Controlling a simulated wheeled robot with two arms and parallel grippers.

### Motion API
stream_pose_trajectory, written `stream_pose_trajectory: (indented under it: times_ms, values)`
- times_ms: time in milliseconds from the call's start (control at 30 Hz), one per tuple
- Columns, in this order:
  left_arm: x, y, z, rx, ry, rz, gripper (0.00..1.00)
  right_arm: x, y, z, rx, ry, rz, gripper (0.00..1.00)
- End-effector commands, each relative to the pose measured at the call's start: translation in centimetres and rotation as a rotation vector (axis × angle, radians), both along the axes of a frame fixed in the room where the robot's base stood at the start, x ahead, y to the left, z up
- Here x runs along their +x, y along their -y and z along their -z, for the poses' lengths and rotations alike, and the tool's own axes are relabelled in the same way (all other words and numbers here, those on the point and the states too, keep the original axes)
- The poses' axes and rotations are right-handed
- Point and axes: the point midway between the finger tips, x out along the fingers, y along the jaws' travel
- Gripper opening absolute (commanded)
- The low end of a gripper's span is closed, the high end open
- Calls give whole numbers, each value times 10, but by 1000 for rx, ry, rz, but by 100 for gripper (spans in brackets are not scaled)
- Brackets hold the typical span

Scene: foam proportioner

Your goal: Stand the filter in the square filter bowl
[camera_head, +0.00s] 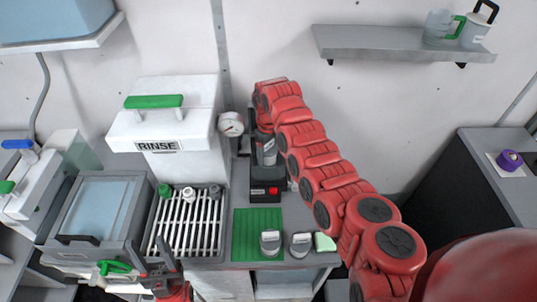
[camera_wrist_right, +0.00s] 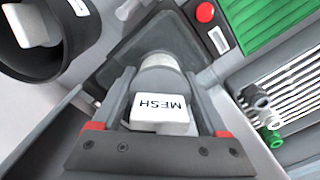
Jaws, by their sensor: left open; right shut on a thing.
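The filter (camera_wrist_right: 160,112) has a white block marked MESH and a grey rounded body; my right gripper (camera_wrist_right: 158,82) is shut on it. In the right wrist view it is over a dark square-edged part (camera_wrist_right: 185,45) that may be the square filter bowl; I cannot tell whether they touch. In the head view my right gripper (camera_head: 266,140) is at the back wall, above the black unit with a red button (camera_head: 272,190). The filter's lower end is hidden. My left gripper (camera_head: 163,270) is open and empty at the front, by the sink edge.
A black round cup (camera_wrist_right: 50,55) with a white-topped piece inside stands beside the filter. A slatted rack (camera_head: 186,225) carries several small fittings. The RINSE box (camera_head: 165,120) stands behind.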

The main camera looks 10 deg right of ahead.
Motion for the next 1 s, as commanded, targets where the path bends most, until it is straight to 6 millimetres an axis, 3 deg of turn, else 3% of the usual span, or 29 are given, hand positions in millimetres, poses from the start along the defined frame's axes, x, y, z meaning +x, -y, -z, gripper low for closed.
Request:
stream_pose_trajectory:
  times_ms: [200,667,700,833,1000]
  values:
    - [0,0,-10,0,0,0,50,0,0,22,-1,0,0,20]
    - [0,0,-2,0,0,0,50,0,0,32,0,0,1,20]
    - [0,0,-2,0,0,0,50,0,0,32,0,0,1,78]
    - [0,0,-3,0,0,0,50,0,0,31,0,0,1,100]
    - [0,0,-3,0,0,0,50,0,0,31,0,0,1,100]
